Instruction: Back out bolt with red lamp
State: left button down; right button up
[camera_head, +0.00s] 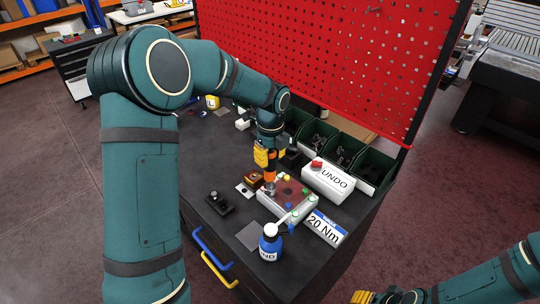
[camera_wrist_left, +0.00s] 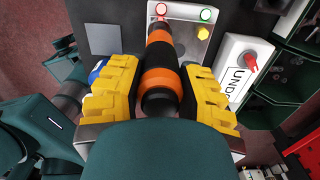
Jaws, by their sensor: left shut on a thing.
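My left gripper (camera_head: 266,156) is shut on an orange and black driver (camera_wrist_left: 160,72), which stands between its yellow finger pads in the left wrist view. In the head view the driver's orange part (camera_head: 269,177) points down at the near-left side of a pale fixture block (camera_head: 270,207) with a reddish-brown top. In the wrist view a red lamp (camera_wrist_left: 161,9) and a green lamp (camera_wrist_left: 206,14) show on the block just beyond the driver. My right gripper (camera_head: 375,297) is partly in view at the bottom edge, away from the table.
A white UNDO box (camera_head: 340,186) with a red button (camera_head: 316,164) stands right of the block. A 20 Nm sign (camera_head: 324,226) and a blue bottle (camera_head: 270,247) stand in front. Green bins (camera_head: 342,152) and a red pegboard (camera_head: 330,60) are behind. A black holder (camera_head: 219,203) lies left.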

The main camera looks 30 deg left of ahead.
pick_arm(q)
jog(key=shift+f, duration=0.25)
jog(key=shift+s+f, duration=0.15)
dwell(1.3)
jog(key=shift+r+p, duration=0.3)
jog(key=shift+r, duration=0.1)
dwell(2.0)
jog(key=shift+r+p, duration=0.35)
jog(key=shift+r, duration=0.1)
jog(key=shift+w+r+p, duration=0.2)
jog(key=shift+r+p, duration=1.25)
jog(key=shift+r, duration=0.4)
